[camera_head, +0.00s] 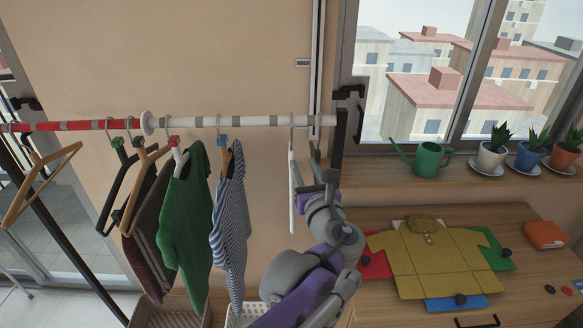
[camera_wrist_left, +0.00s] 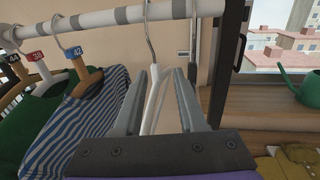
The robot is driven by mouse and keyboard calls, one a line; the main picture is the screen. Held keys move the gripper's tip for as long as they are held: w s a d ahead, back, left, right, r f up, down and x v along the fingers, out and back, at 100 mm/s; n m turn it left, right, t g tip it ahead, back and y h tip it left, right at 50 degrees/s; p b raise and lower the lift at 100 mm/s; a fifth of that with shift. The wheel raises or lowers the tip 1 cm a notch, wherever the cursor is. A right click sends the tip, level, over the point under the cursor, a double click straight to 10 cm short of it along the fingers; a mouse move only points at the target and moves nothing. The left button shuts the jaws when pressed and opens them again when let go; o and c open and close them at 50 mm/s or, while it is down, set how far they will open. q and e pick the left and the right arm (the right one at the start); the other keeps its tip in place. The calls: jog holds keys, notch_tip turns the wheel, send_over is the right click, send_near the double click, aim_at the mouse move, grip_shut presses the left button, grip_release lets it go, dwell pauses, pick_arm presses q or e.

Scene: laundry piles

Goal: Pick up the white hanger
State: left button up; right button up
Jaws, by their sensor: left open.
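The white hanger (camera_head: 293,190) hangs empty by its metal hook near the right end of the rail. In the left wrist view, the white hanger (camera_wrist_left: 153,100) shows between the two grey fingers, close to the left one. My left gripper (camera_head: 318,160) is open and raised just to the right of the white hanger in the head view. In the left wrist view, the open left gripper (camera_wrist_left: 166,75) points toward the hanger below its hook. I see no grip on the hanger. My arm hides part of the hanger's surroundings. My right gripper is not in view.
The red and white rail (camera_head: 245,121) carries a green shirt (camera_head: 187,220), a striped shirt (camera_head: 230,220) and other hangers to the left. Another hook (camera_wrist_left: 193,45) hangs close right of the white hanger.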

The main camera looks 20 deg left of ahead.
aim_at(292, 149)
pick_arm(q)
jog(key=x, duration=0.4)
jog(key=a+p+x, duration=0.1)
jog(key=x, duration=0.4)
jog(key=shift+s, duration=0.15)
jog(key=shift+w, duration=0.25)
jog(key=shift+s, duration=0.15)
jog(key=shift+c, duration=0.2)
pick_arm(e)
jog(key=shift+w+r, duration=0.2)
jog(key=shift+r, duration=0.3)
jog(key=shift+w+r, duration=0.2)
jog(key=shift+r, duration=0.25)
pick_arm(q)
jog(key=shift+s, duration=0.1)
jog(key=shift+c, duration=1.1)
grip_shut()
